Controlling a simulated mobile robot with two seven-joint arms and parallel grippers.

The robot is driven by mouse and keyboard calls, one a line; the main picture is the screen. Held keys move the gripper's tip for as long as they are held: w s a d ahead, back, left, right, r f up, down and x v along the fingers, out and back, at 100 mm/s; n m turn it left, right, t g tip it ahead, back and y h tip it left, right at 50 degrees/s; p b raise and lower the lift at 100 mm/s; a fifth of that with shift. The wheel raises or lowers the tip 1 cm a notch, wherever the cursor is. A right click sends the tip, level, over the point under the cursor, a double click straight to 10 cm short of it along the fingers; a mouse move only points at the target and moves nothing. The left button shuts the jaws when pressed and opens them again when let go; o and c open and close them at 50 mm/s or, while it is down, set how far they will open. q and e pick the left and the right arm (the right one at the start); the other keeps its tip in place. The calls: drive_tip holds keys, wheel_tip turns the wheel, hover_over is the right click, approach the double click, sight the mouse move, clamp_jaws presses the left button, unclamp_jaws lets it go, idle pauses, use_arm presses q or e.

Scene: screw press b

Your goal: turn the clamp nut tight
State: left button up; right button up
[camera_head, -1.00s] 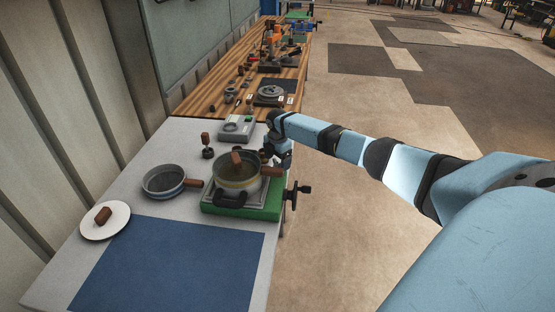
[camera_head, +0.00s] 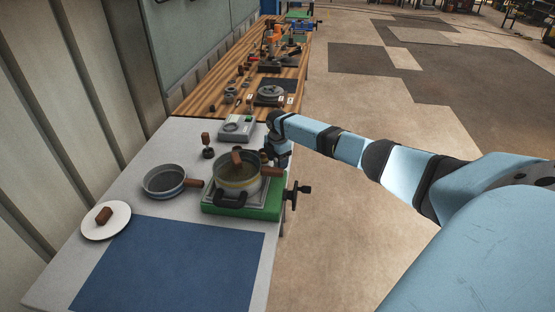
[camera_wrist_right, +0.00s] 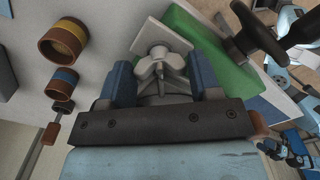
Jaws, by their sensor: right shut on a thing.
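The clamp nut (camera_wrist_right: 160,66) is a grey metal wing nut in front of a pale square plate in the right wrist view. My right gripper (camera_wrist_right: 162,78) has its two blue fingers on either side of the nut and is shut on it. In the head view my right gripper (camera_head: 279,157) points down at the far right corner of the green press base (camera_head: 262,211). The nut is hard to make out there, behind the pot and the gripper. My left gripper is not in view.
A pot (camera_head: 237,181) with brown handles stands on the green base. A black crank (camera_head: 297,191) sticks out to its right. A shallow pan (camera_head: 164,180), a white plate (camera_head: 92,228) and a grey device (camera_head: 236,128) are nearby. The blue mat (camera_head: 170,268) is bare.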

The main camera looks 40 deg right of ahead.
drive_tip(key=m+p, duration=0.2)
drive_tip(key=m, duration=0.3)
drive_tip(key=shift+r, duration=0.1)
drive_tip(key=m+p, duration=0.2)
drive_tip(key=m, duration=0.4)
drive_tip(key=shift+p, duration=0.4)
drive_tip(key=m+p, duration=0.1)
drive_tip(key=m, duration=0.3)
drive_tip(key=shift+m, duration=1.7)
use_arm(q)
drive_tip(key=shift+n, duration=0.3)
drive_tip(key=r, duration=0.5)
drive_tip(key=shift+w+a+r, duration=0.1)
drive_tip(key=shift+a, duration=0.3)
use_arm(e)
drive_tip(key=shift+m, duration=0.3)
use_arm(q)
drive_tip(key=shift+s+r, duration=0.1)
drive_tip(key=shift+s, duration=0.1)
use_arm(e)
drive_tip(key=o, duration=0.9)
